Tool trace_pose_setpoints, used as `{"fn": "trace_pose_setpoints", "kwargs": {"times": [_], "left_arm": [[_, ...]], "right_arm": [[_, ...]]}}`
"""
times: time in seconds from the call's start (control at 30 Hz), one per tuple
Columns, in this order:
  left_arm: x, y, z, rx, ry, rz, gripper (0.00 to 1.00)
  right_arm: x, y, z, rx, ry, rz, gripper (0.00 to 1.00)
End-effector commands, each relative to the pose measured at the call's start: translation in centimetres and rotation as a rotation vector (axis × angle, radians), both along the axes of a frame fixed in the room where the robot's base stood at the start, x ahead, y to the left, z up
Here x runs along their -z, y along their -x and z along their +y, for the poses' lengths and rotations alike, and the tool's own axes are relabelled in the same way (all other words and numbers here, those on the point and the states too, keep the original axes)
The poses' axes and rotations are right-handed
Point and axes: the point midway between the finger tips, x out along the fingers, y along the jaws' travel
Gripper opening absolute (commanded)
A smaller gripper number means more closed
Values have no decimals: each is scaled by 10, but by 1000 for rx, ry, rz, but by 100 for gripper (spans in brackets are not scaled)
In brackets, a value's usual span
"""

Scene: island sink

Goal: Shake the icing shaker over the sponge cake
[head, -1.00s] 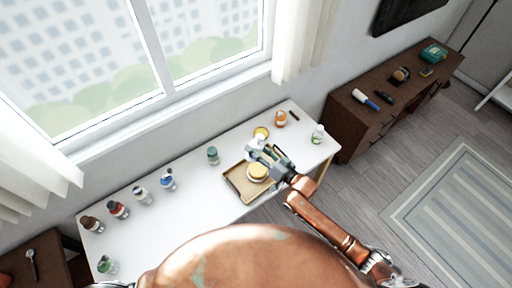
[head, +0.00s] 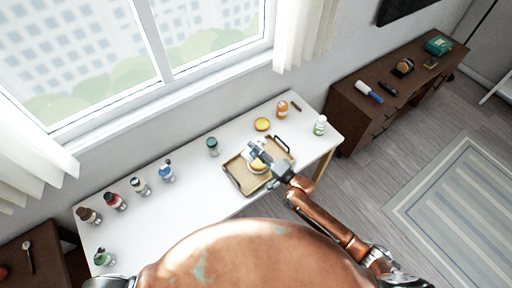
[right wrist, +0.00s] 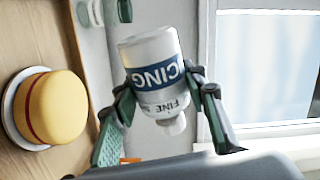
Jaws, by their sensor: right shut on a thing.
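The sponge cake (head: 256,167), yellow and round, sits on a plate on the wooden tray (head: 239,180) on the white table. In the right wrist view the cake (right wrist: 57,107) shows at the left on its white plate, with a red band round its side. My right gripper (head: 259,151) is over the tray by the cake. It is shut on the white icing shaker (right wrist: 152,72) with a blue label, its small white end at the lower right in the wrist view. My left gripper is not in view.
Several bottles (head: 116,201) stand along the table's left part. A grey-green jar (head: 212,146) stands left of the tray. A yellow round thing (head: 262,124), an orange bottle (head: 282,109) and a white-green bottle (head: 320,125) stand behind and right. The table between is clear.

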Motion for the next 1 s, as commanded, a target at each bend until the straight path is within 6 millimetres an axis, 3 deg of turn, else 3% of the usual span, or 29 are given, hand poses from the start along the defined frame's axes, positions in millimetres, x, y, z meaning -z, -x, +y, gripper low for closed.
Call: {"fn": "trace_pose_setpoints", "kwargs": {"times": [0.03,0.2,0.4,1.0], "left_arm": [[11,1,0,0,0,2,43],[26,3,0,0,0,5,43],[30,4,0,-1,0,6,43],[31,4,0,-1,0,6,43]], "right_arm": [[10,0,0,0,-44,45,13],[25,0,1,0,-183,193,13],[26,-1,0,0,-365,384,13],[26,-1,-1,0,-406,429,13]]}}
